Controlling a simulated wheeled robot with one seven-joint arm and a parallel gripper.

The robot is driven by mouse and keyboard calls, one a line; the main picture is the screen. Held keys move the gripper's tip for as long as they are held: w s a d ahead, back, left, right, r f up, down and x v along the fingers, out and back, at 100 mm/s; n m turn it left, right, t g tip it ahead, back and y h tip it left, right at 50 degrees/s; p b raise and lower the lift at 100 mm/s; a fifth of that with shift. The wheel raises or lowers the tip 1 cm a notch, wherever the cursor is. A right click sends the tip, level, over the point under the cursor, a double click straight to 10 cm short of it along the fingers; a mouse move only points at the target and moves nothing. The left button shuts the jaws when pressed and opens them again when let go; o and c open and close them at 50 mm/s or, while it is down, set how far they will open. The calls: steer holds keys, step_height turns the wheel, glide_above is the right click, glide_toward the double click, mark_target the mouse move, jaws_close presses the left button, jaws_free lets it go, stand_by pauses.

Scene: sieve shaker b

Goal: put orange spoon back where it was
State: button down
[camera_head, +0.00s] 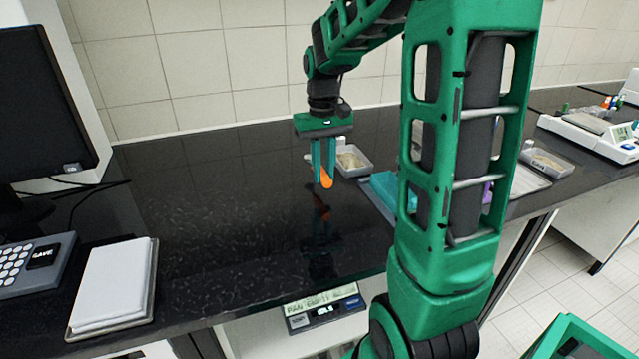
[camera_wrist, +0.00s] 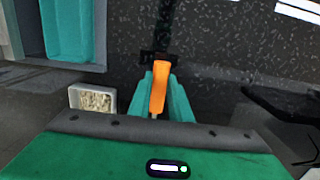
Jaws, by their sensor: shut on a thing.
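My gripper (camera_head: 323,166) is shut on the orange spoon (camera_head: 326,181) and holds it above the dark countertop (camera_head: 220,210). The spoon points down between the teal fingers in the head view. In the wrist view the orange spoon (camera_wrist: 159,86) sticks out from between the fingertips of my gripper (camera_wrist: 160,98). The hidden part of the spoon lies between the fingers. A small grey tray with pale grainy material (camera_head: 352,160) stands just behind and to the right of the gripper; it also shows in the wrist view (camera_wrist: 95,101).
A teal item (camera_head: 383,188) lies right of the spoon, partly behind my arm. A second grainy tray (camera_head: 545,162) and a balance (camera_head: 590,132) stand farther right. A monitor (camera_head: 45,100), keypad (camera_head: 30,262) and white pad (camera_head: 113,280) are at left. The middle counter is clear.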

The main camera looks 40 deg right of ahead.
steer(key=shift+f, duration=1.95)
steer(key=c, duration=1.6)
jaws_free()
steer(key=shift+c, duration=0.2)
